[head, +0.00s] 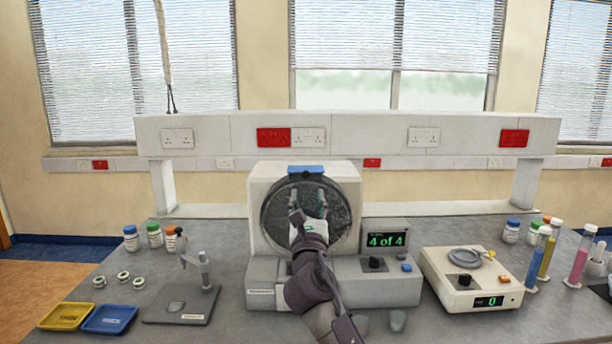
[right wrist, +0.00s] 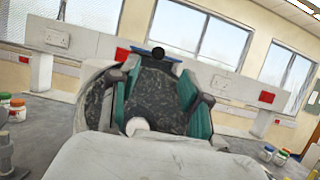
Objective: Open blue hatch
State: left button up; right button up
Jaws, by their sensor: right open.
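The white machine (head: 258,192) stands mid-bench with a round dark speckled drum face (head: 275,213). A blue hatch piece (head: 306,169) sits at the top of this face, with a dark round knob at its middle. In the right wrist view the blue piece (right wrist: 172,60) and its black knob (right wrist: 158,53) show above the fingers. My right gripper (head: 307,198) is in front of the drum, below the blue piece. My left gripper is not in view.
A display reading "4 of 4" (head: 385,240) stands right of the drum. A scale (head: 440,278) is farther right, with coloured cylinders (head: 549,256) beyond. A small stand (head: 182,303), yellow tray (head: 66,315) and blue tray (head: 110,319) lie left. A white shelf (head: 375,135) runs behind.

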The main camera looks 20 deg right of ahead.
aim_at(306, 176)
jog(key=x, duration=0.7)
jog(key=shift+w, duration=0.4)
grip_shut()
